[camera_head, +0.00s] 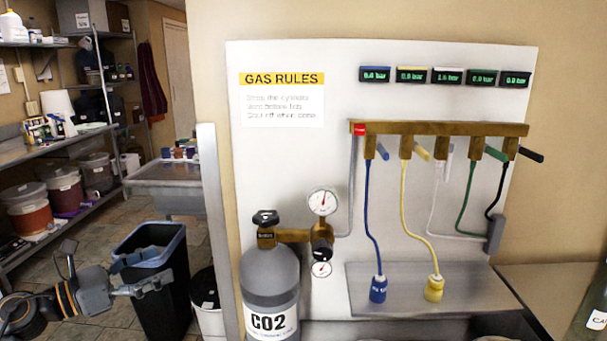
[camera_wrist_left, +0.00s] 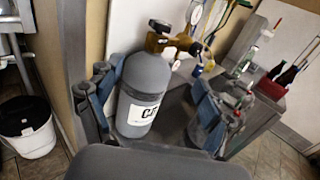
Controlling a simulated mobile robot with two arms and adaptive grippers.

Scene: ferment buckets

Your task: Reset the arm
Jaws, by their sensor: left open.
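My left gripper (camera_head: 135,285) is at the lower left of the head view, in front of a black bin. Its arm comes in from the left edge. In the left wrist view the two fingers (camera_wrist_left: 155,105) stand wide apart with nothing held between them. The grey CO2 cylinder (camera_head: 270,282) shows beyond the open fingers, and it also appears in the left wrist view (camera_wrist_left: 145,85). In the head view the gripper is left of the cylinder and apart from it. My right gripper is not seen.
A black bin (camera_head: 165,290) and a white bucket (camera_head: 207,312) stand left of the gas panel (camera_head: 300,170). A brass manifold (camera_head: 450,128) carries coloured hoses above a grey shelf (camera_head: 375,300). Shelving with buckets (camera_head: 28,207) is at far left. Tiled floor (camera_head: 80,240) lies open between.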

